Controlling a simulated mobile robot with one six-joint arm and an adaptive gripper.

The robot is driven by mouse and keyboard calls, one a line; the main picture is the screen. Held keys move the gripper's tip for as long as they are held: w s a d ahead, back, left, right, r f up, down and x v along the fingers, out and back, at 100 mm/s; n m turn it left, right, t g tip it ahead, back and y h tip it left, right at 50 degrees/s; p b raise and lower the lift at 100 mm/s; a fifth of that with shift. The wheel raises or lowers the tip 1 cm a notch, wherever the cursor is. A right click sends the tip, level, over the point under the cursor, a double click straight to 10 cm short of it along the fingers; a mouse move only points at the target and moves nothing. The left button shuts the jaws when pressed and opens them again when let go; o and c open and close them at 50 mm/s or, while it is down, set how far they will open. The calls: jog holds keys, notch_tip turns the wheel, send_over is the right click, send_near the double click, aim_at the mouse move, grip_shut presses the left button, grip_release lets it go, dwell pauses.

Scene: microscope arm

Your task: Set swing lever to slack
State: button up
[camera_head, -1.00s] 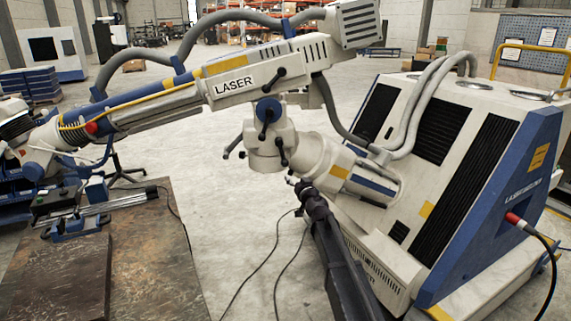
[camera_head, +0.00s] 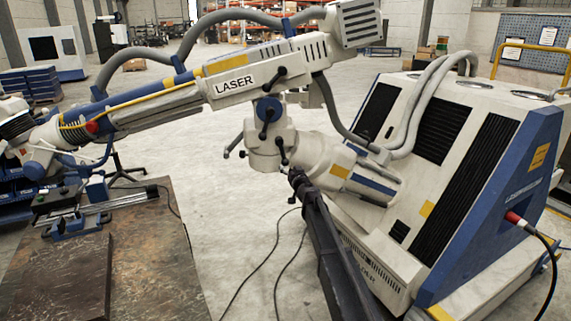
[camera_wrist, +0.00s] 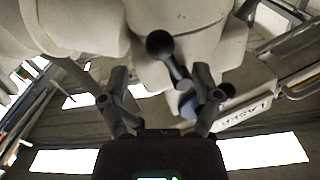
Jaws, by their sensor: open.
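The white jointed arm marked LASER (camera_head: 233,84) carries several black ball-ended levers. One lever (camera_head: 281,150) hangs at the front of the white joint housing; others sit at the housing's left, on the blue hub and higher up. No label shows which is the swing lever. My gripper (camera_head: 295,176) is just below and right of the hanging lever, its fingers hard to make out. In the wrist view my gripper (camera_wrist: 160,88) is open, with a black ball-ended lever (camera_wrist: 162,46) showing between and beyond the fingertips. I cannot tell whether they touch.
The white and blue laser cabinet (camera_head: 440,160) stands close to my arm on the right, with grey hoses (camera_head: 425,100) above. A brown metal table (camera_head: 150,265) is at lower left. Black cables lie on the floor between.

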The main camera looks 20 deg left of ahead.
aim_at(287, 164)
jog(key=shift+x, duration=2.95)
jog(key=shift+d, duration=0.1)
grip_shut()
